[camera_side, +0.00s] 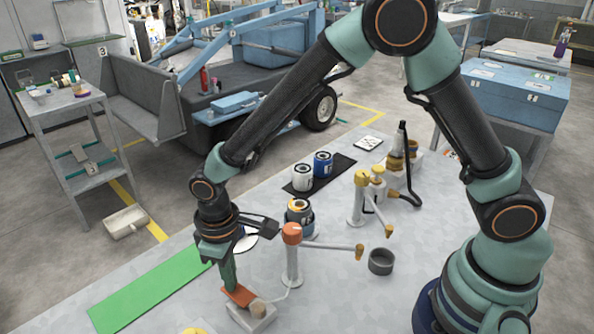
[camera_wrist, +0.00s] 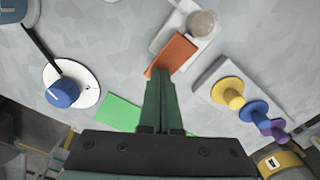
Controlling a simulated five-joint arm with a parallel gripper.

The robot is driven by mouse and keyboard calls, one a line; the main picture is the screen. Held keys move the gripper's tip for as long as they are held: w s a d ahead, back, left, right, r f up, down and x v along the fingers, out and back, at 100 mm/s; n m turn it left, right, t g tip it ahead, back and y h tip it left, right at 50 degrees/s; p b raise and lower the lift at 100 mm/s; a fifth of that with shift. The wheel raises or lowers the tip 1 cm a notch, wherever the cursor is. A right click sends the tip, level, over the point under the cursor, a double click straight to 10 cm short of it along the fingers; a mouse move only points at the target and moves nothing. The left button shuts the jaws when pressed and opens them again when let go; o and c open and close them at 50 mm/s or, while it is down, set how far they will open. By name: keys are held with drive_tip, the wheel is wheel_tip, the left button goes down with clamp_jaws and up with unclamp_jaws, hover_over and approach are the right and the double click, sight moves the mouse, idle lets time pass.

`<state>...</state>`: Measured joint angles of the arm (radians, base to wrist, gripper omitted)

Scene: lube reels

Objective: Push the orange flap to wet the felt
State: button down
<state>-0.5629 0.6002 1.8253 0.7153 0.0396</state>
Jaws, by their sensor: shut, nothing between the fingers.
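The orange flap (camera_side: 238,296) sits on a small pale block at the front of the table, tilted in the side view. It also shows in the wrist view (camera_wrist: 174,55), just ahead of my fingertips. The felt (camera_side: 258,307), a round beige pad, stands on the block beside the flap, and shows in the wrist view (camera_wrist: 201,24). My gripper (camera_side: 230,287) points down, shut and empty, with its fingertips at the flap's edge. In the wrist view the shut fingers (camera_wrist: 160,75) overlap the flap's near end; whether they press on it I cannot tell.
An orange-capped post (camera_side: 292,262) with a side arm stands right of my gripper. A grey ring (camera_side: 381,262) lies farther right. A green strip (camera_side: 150,287) lies at left. Yellow, blue and purple knobs (camera_wrist: 254,110) line a grey block. A blue knob (camera_wrist: 62,93) sits on a white disc.

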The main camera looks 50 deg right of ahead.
wheel_tip(320, 180, up, 8)
drive_tip(key=shift+f, duration=0.25)
idle(0.8)
idle(1.1)
drive_tip(key=s+d+r+m+t, duration=0.2)
drive_tip(key=d+r, duration=0.5)
drive_tip(key=d, duration=0.4)
drive_tip(key=s+d+r+m+t, duration=0.3)
drive_tip(key=s+d+r+m, duration=0.1)
drive_tip(key=d, duration=0.7)
wheel_tip(320, 180, up, 3)
drive_tip(key=shift+s+d+f+t, duration=0.15)
drive_tip(key=shift+s+d+t, duration=0.15)
drive_tip(key=shift+s, duration=0.3)
